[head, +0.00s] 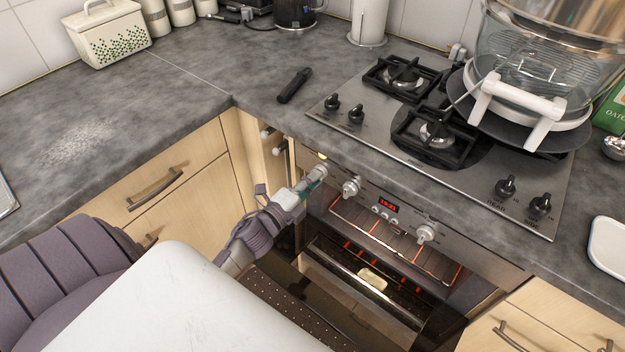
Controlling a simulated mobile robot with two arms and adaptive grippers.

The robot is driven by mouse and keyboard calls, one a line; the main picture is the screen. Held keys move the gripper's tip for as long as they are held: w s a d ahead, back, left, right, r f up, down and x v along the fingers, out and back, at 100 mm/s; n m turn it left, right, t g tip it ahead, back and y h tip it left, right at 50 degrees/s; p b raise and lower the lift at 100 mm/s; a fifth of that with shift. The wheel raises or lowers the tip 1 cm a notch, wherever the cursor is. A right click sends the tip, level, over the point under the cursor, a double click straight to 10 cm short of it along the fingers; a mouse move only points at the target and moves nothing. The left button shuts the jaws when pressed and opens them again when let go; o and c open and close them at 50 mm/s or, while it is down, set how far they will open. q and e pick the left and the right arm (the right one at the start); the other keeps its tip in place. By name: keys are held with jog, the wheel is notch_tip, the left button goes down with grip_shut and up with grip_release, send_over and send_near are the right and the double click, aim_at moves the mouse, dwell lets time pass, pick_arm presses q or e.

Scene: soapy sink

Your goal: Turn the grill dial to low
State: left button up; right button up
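The oven's control panel (455,241) runs below the counter edge. A silver dial (351,187) sits left of the red clock display, and another dial (426,232) sits right of it. A pale knob-like end (319,171) shows at the panel's left end, right at my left gripper (311,182). My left gripper reaches in from the lower left, its tip at or against that knob. Whether its fingers are closed on the knob is too small and covered to tell. The dial markings are not readable. My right gripper is out of view.
Grill elements (395,238) glow orange beneath the panel, and a pale piece of food (373,278) lies inside. The hob (440,150) is above, with a glass steamer (545,75) at right. A black object (294,85) lies on the counter. The left counter is mostly clear.

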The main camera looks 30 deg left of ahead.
pick_arm(q)
jog(key=o, duration=0.4)
jog(key=s, duration=1.2)
jog(key=shift+a, duration=0.45)
